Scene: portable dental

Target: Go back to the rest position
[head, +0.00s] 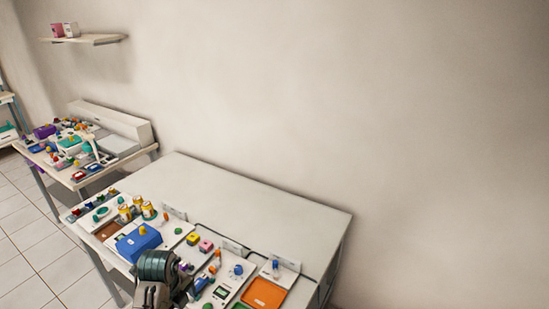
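The task names no object. A grey-and-dark-teal ridged part of my own arm (155,268) rises from the bottom edge in front of the near table. I cannot tell which arm it belongs to. No gripper fingers can be made out, so neither gripper is visible. The part hides some of the table's front and whatever lies behind it.
The near white table (265,195) carries a blue box (137,243), an orange tray (264,293), yellow cans and small coloured pieces along its front; its back is bare. A second cluttered table (70,183) stands left. A wall shelf (95,39) hangs above.

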